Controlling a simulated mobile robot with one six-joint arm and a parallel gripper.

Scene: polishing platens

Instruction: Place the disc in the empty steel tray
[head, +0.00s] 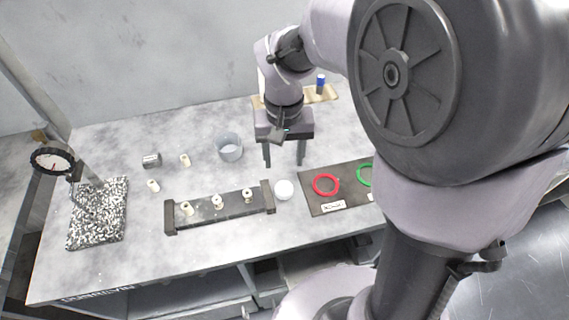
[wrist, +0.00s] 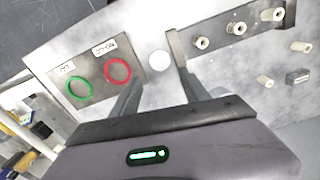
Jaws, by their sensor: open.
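A white round object (head: 284,190), which looks like the disc, lies on the table between the dark rack and the dark board. My gripper (head: 284,164) points down above the table, behind this object in the head view, with its fingers apart and nothing between them. In the wrist view the white object (wrist: 160,61) shows beyond and between the fingertips, apart from them. A grey round open container (head: 230,154) stands left of my gripper; its inside looks empty. I cannot tell whether it is the steel tray.
A dark rack (head: 232,205) holds several pale pegged pieces. A dark board (head: 322,208) carries a red ring (head: 326,185) and a green ring (head: 364,175) with labels. Small cylinders lie behind the rack.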

